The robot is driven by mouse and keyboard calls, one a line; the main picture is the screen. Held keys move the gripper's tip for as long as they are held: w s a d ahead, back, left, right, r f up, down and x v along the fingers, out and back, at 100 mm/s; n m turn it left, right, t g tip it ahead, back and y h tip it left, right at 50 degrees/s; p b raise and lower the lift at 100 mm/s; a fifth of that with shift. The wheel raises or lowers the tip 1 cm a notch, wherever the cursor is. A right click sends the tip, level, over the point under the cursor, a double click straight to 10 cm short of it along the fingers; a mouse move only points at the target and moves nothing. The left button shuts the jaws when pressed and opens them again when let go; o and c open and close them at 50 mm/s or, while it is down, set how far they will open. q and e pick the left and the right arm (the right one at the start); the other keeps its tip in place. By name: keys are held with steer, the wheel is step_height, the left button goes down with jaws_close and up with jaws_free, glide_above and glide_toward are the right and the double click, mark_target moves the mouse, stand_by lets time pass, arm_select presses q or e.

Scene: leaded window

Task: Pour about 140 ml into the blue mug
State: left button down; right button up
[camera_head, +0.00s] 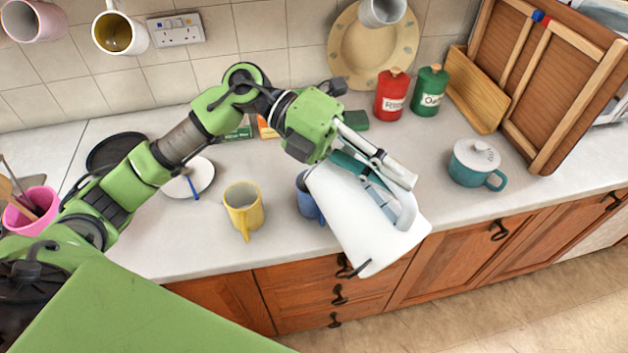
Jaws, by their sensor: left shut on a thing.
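The blue mug (308,203) stands on the worktop, partly hidden behind a large white jug (348,218). My left gripper (390,180) is shut on the jug, at its grey-white handle side, and holds it in front of the worktop's edge. The jug looks tilted in this view. Its inside and any liquid in it do not show, and neither does the inside of the blue mug. Whether the jug touches the blue mug I cannot tell. My right gripper is not in view.
A yellow mug (243,207) stands left of the blue mug. A lidded teal mug (477,165) is at the right. Red (391,96) and green (430,91) canisters stand at the back. The worktop between the jug and the teal mug is clear.

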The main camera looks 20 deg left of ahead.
mark_target(408, 216)
arm_select(q)
steer(key=shift+w+a+r+h+b, duration=0.3)
steer(key=shift+w+a+r, duration=0.1)
steer(key=shift+a+r, duration=0.25)
stand_by(1.1)
steer(key=d+f+y, duration=0.1)
steer(key=s+d+f+p, duration=0.1)
steer(key=s+d+f+y+p, duration=0.1)
steer(key=d+f, duration=0.1)
steer(key=shift+s+m+t+y, duration=0.25)
steer(key=shift+m+t+y, duration=0.05)
steer(key=shift+m+t, duration=0.1)
steer(key=shift+s+d+f, duration=0.1)
steer(key=shift+d+f, duration=0.15)
steer(key=shift+f, duration=0.2)
steer(key=shift+s+d+f+y+p, duration=0.1)
steer(key=shift+d+f+y+p, duration=0.1)
steer(key=shift+y+p, duration=0.25)
steer(key=shift+s+d+f, duration=0.1)
steer(key=shift+d+f, duration=0.05)
